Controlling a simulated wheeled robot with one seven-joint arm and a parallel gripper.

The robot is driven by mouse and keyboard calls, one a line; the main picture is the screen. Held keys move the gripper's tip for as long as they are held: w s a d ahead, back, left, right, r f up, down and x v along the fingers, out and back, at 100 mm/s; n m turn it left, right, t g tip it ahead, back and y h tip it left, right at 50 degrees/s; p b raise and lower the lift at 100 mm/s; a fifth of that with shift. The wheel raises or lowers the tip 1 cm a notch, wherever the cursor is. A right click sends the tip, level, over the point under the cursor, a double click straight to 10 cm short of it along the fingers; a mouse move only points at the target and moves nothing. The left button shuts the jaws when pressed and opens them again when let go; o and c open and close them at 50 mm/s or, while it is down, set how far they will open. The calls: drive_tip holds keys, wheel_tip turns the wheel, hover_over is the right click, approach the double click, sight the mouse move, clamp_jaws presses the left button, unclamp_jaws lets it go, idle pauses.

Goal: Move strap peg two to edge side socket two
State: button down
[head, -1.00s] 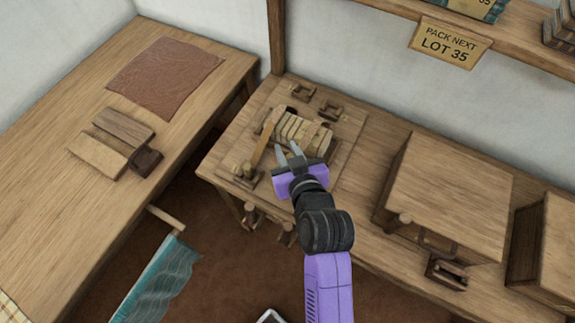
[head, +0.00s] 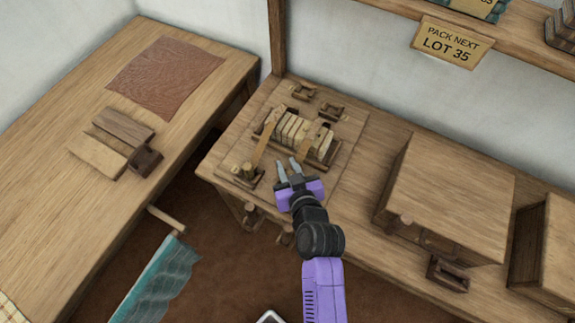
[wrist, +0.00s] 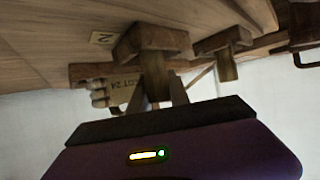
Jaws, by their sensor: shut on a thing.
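My gripper (head: 288,164) is at the near side of the strap board (head: 345,150), with its fingers together around a small wooden peg, strap peg two (wrist: 155,78). In the wrist view this peg is in line with a square wooden socket block (wrist: 150,40), beside a plate marked 2 (wrist: 103,37). How deep the peg sits I cannot tell. In the head view my gripper hides this peg and block. A second peg (wrist: 228,66) stands in the neighbouring block (wrist: 222,40). One strap (head: 266,138) runs to the left near corner; another (head: 310,142) ends near my fingers.
A bundle of pale slats (head: 292,130) lies on the board. Two empty-looking socket blocks (head: 303,93) (head: 331,111) are behind it. A wooden box (head: 450,185) stands to the right. A shelf with a LOT 35 sign (head: 448,42) hangs above.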

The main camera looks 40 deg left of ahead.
drive_tip(key=shift+f, duration=0.2)
drive_tip(key=c, duration=1.2)
unclamp_jaws()
drive_tip(key=shift+r, duration=0.1)
drive_tip(key=shift+c, duration=0.2)
drive_tip(key=shift+r, duration=0.15)
drive_tip(key=v, duration=1.2)
drive_tip(key=d+m, duration=0.1)
drive_tip(key=d, duration=0.2)
drive_tip(key=d+f+m+t+h, duration=0.1)
drive_tip(key=d, duration=0.2)
drive_tip(key=s+d+f+m+t+h, duration=0.1)
drive_tip(key=d, duration=0.2)
drive_tip(key=shift+d+b, duration=0.35)
drive_tip(key=shift+d, duration=0.05)
drive_tip(key=s+d+r+m+t+h, duration=0.1)
drive_tip(key=s+d+m+t+h, duration=0.1)
drive_tip(key=d, duration=0.4)
drive_tip(key=s+d+r+m+t+h, duration=0.1)
drive_tip(key=s+d+m, duration=0.15)
drive_tip(key=d, duration=0.45)
drive_tip(key=s+d+r+m+t+h, duration=0.3)
drive_tip(key=s+d+r+m+h, duration=0.1)
drive_tip(key=s+d+r, duration=0.8)
drive_tip(key=shift+h, duration=0.9)
